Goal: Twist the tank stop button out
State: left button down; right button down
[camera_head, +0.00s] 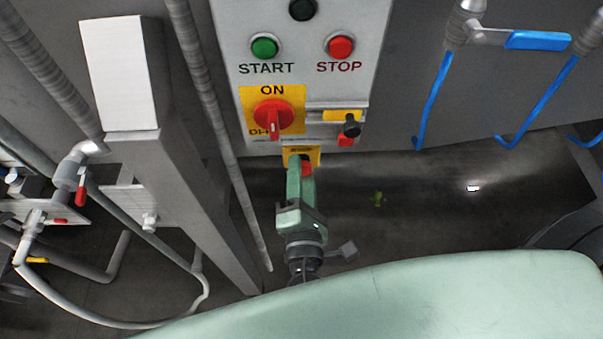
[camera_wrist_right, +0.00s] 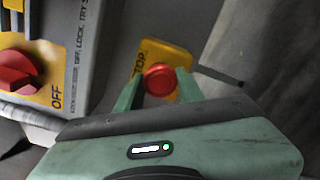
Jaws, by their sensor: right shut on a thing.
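The tank stop button is a round red mushroom head on a yellow plate (camera_head: 316,152) below the grey control panel. In the right wrist view the red button (camera_wrist_right: 160,79) sits between the two green fingers of my right gripper (camera_wrist_right: 157,88), with part of the word STOP beside it on the yellow plate. In the head view my right gripper (camera_head: 303,175) reaches up to the plate, shut on the button, whose red edge (camera_head: 307,169) shows by the fingers. The button's stem is hidden. My left gripper is not in view.
The control panel (camera_head: 360,85) above carries a green START button (camera_head: 264,47), a red STOP button (camera_head: 340,46) and a red rotary switch (camera_head: 273,117). A black knob (camera_head: 351,126) is close above right. A grey post (camera_head: 175,180) and pipes stand left; blue-handled valves (camera_head: 540,40) are right.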

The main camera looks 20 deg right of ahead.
jog(key=shift+m+b, duration=3.5)
jog(key=shift+b, duration=0.05)
jog(key=c, duration=0.9)
grip_release()
